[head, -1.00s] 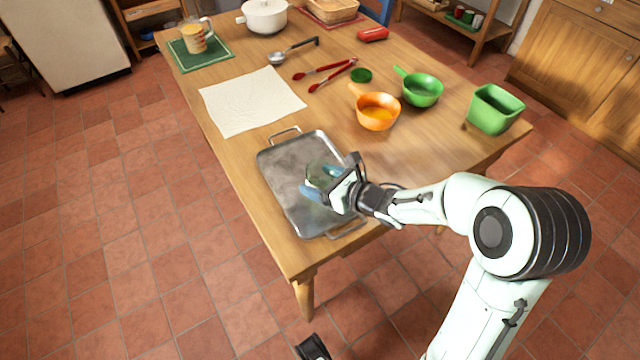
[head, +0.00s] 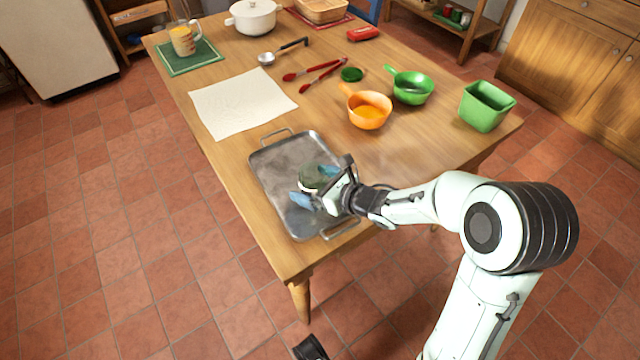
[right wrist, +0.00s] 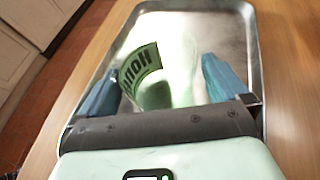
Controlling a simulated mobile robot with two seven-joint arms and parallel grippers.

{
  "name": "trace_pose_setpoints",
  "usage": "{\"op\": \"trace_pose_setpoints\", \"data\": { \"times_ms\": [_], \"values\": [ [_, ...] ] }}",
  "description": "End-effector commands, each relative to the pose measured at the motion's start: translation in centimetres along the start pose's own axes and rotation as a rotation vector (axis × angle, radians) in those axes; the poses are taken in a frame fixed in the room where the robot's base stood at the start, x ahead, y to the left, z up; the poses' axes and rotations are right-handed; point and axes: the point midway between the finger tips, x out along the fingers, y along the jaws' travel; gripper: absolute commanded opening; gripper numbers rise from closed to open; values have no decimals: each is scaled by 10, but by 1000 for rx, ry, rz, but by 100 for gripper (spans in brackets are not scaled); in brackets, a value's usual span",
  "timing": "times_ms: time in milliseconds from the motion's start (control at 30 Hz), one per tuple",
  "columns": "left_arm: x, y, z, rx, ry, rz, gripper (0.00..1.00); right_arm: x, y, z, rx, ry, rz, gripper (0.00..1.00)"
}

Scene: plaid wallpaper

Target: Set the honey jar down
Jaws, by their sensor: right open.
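The honey jar (head: 311,178), pale green glass, stands on the grey metal tray (head: 273,163) at the near end of the table. In the right wrist view the jar (right wrist: 182,55) shows a green label with dark letters, partly cut off from sight. My right gripper (head: 315,186) is open, with its blue fingertips spread on either side of the jar. In the right wrist view a gap shows beside the right finger; contact at the left finger is hard to tell.
A white cloth (head: 242,104) lies beyond the tray. An orange pan (head: 368,110), a green pan (head: 411,88), a green tub (head: 486,106), red tongs (head: 318,75) and a dark green disc (head: 352,74) lie farther right. Bare wood lies between tray and pans.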

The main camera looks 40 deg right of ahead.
Motion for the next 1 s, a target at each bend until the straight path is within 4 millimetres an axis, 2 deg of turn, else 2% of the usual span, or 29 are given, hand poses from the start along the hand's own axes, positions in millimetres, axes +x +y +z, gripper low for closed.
{"op": "trace_pose_setpoints", "data": {
  "times_ms": [100, 167, 400, 600, 800, 1000],
  "values": [
    [-6, 2, 8, 2, -23, 2, 100, -4, 0, 4, -1, -1, -1, 100],
    [-7, 3, 9, 3, -26, 2, 100, -14, -1, 4, 0, -2, -4, 100],
    [-16, 6, 20, 5, -58, 4, 100, -68, -1, 5, 0, -3, -4, 100],
    [-22, 8, 30, 8, -86, 5, 100, -104, 0, 4, 0, -2, -2, 100],
    [-25, 9, 34, 9, -100, 5, 100, -120, 0, 3, 1, -1, -1, 100],
    [-25, 9, 35, 9, -102, 5, 100, -121, 0, 2, 1, -1, 0, 100]
  ]
}}
